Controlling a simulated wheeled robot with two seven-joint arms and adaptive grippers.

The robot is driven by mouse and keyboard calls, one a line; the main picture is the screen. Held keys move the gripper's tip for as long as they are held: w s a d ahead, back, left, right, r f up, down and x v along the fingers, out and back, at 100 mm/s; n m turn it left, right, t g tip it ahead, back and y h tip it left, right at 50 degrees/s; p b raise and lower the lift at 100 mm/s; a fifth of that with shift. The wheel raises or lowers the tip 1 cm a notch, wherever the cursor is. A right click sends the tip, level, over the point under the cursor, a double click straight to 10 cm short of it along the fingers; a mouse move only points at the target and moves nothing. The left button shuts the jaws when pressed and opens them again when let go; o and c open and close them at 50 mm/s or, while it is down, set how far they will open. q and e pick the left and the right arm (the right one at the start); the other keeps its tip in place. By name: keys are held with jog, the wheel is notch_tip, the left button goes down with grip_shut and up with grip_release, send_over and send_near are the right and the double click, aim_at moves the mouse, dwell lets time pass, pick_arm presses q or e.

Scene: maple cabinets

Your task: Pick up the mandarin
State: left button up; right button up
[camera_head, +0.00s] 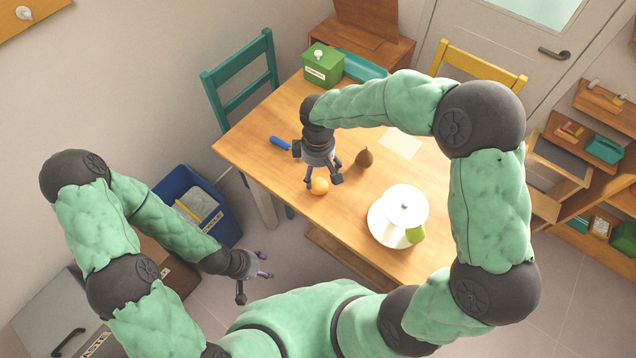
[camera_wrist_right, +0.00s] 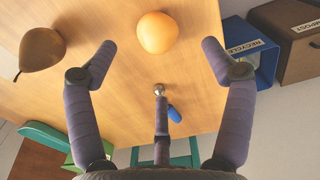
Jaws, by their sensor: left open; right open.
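The orange mandarin (camera_head: 319,186) lies on the wooden table (camera_head: 270,120) near its front left edge. It also shows in the right wrist view (camera_wrist_right: 156,33), beyond and between the fingertips. My right gripper (camera_head: 323,181) is open above the table, close over the mandarin, with nothing between its fingers. In the right wrist view, its open fingers (camera_wrist_right: 158,58) stand wide apart. Whether a finger touches the mandarin I cannot tell. My left gripper (camera_head: 254,284) is open and empty, low at the left, off the table beside its front edge.
A brown pear (camera_head: 364,158) stands right of the mandarin. A blue-handled object (camera_head: 281,143) lies to the left. A green box (camera_head: 323,65) is at the back. A blue recycling bin (camera_head: 205,205) stands on the floor.

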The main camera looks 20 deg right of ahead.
aim_at(318, 182)
notch_tip(318, 182, down, 3)
jog(key=shift+w+f+b, duration=0.1)
jog(key=shift+f+b, duration=0.1)
jog(key=shift+b, duration=0.2)
notch_tip(318, 182, down, 5)
jog(key=b, duration=0.2)
jog(key=shift+d+b, duration=0.1)
jog(key=shift+b, duration=0.2)
jog(key=c, duration=1.3)
